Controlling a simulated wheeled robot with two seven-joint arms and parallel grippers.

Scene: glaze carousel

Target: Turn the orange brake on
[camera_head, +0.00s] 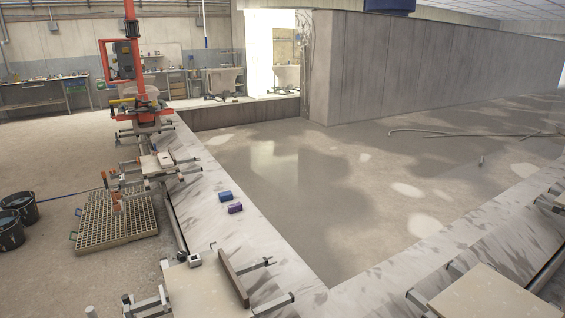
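I cannot make out a part that is clearly an orange brake. The strongest orange thing is an orange-red upright frame (133,50) at the upper left, at the far end of the low ledge. A dark grey box (123,60) sits within it, and a yellow part (124,101) lies across its lower end. The frame is small and far off, so any lever or switch on it is too small to tell. Neither of my grippers shows in the head view.
Metal clamps and pale boards line the ledge, with a near board (205,290) at bottom. A blue block (225,197) and a purple block (235,208) lie on it. A slatted grate (115,217) and dark buckets (20,206) stand left. The grey floor (330,200) is largely clear.

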